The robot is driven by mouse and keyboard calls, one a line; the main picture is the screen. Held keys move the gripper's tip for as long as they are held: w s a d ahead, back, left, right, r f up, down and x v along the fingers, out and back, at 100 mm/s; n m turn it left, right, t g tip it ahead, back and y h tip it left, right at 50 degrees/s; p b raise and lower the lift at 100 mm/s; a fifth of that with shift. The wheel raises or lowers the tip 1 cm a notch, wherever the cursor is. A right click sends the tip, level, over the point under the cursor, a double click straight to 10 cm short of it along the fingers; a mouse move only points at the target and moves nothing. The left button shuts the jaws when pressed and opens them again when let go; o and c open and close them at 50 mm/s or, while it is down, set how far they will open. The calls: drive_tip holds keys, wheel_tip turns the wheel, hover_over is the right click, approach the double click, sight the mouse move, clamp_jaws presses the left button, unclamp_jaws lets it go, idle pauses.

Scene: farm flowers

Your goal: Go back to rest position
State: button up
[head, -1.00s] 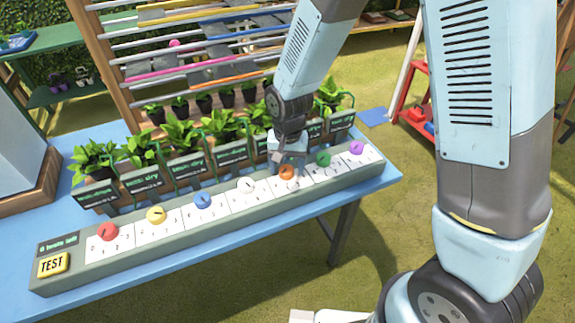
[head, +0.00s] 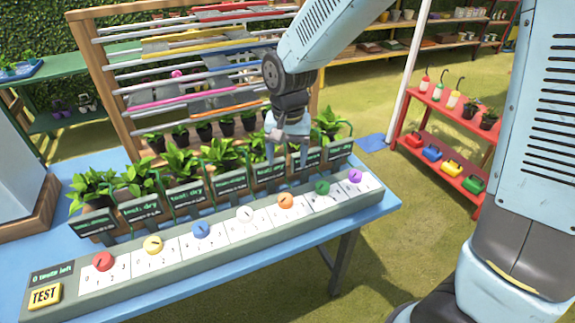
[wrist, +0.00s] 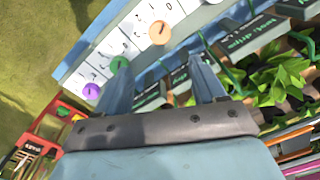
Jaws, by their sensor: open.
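The panel carries coloured dials: red (head: 103,261), yellow (head: 153,245), blue (head: 201,230), white (head: 245,213), orange (head: 285,201), green (head: 322,187) and purple (head: 355,175). A yellow TEST button (head: 45,296) is at the panel's left end.
Potted plants (head: 180,164) with small dark signs (head: 188,192) stand behind the panel on the blue table (head: 255,259). A wooden rack with coloured rails (head: 125,80) rises behind them. A red shelf (head: 432,163) with watering cans stands right, across open grass.

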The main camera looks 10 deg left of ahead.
drive_tip(key=shift+r, duration=0.2)
idle(0.3)
drive_tip(key=d+r+t, duration=0.2)
drive_tip(key=d+r, duration=0.9)
drive_tip(key=d, duration=0.4)
drive_tip(key=s+d+r+t, duration=0.1)
drive_tip(key=s+d+r, duration=0.2)
drive_tip(key=s+d, duration=0.2)
drive_tip(key=s+d+r+t, duration=0.2)
drive_tip(key=s+d+r, duration=0.2)
drive_tip(key=d, duration=0.6)
drive_tip(key=shift+s+d+r+m+t, duration=0.2)
drive_tip(key=shift+s+m+t, duration=0.15)
drive_tip(key=shift+s, duration=0.75)
drive_tip(key=shift+c, duration=0.4)
